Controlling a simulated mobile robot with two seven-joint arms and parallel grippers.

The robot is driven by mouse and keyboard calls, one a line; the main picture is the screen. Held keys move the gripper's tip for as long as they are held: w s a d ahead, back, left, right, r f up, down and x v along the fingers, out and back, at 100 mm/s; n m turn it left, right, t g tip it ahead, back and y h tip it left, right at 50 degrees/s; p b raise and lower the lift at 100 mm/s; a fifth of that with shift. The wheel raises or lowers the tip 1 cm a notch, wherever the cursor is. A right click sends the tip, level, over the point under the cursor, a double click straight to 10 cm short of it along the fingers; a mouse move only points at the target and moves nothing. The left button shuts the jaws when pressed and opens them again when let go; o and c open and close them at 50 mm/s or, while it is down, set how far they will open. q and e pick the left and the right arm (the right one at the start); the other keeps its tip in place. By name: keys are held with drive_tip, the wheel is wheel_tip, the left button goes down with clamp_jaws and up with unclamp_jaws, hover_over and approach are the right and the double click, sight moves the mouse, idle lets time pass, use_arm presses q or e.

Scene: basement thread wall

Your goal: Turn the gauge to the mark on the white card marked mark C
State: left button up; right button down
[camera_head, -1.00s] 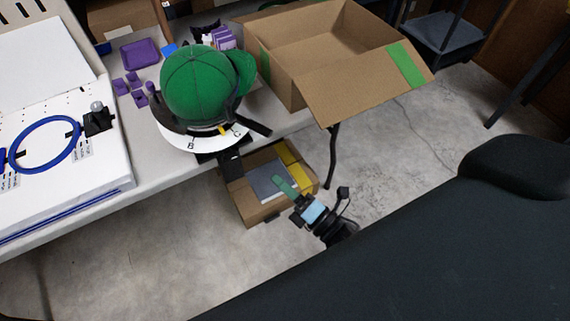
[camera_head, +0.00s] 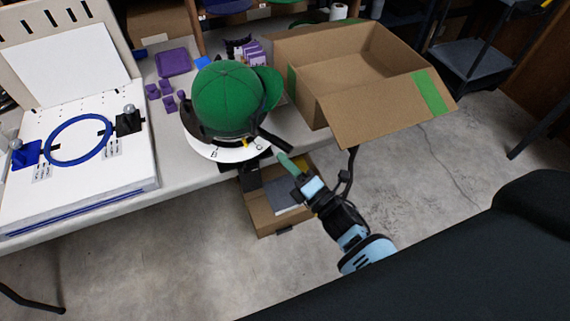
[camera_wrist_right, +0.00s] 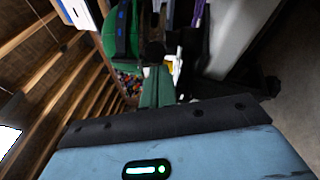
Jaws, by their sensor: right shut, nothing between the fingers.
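The gauge is a stand wearing a green cap (camera_head: 228,98), with a black bar (camera_head: 275,141) sticking out at its lower right. Below it is a curved white card (camera_head: 228,153) with the letters B and C. A small yellow pointer (camera_head: 247,142) shows just left of the C. My right gripper (camera_head: 287,162) is shut and empty, its green fingertips just below the bar's outer end; I cannot tell if they touch. In the right wrist view, the green fingers (camera_wrist_right: 158,88) point toward dark parts beside the green cap (camera_wrist_right: 118,42). My left gripper is not in view.
The gauge stands at the table's front edge (camera_head: 190,182). An open cardboard box (camera_head: 375,115) is at its right. A white board with a blue ring (camera_head: 106,123) lies at left. Purple pieces (camera_head: 174,62) lie behind. A lower box (camera_head: 270,216) stands on the floor below.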

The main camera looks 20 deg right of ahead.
drive_tip(key=w+d, duration=0.1)
drive_tip(key=w+d+n+y+b, duration=0.1)
drive_tip(key=d, duration=0.1)
drive_tip(key=d+g+y, duration=0.1)
drive_tip(key=shift+w+d+r+n, duration=0.2)
drive_tip(key=shift+w+r+n, duration=0.1)
drive_tip(key=shift+w, duration=0.1)
drive_tip(key=shift+f, duration=0.1)
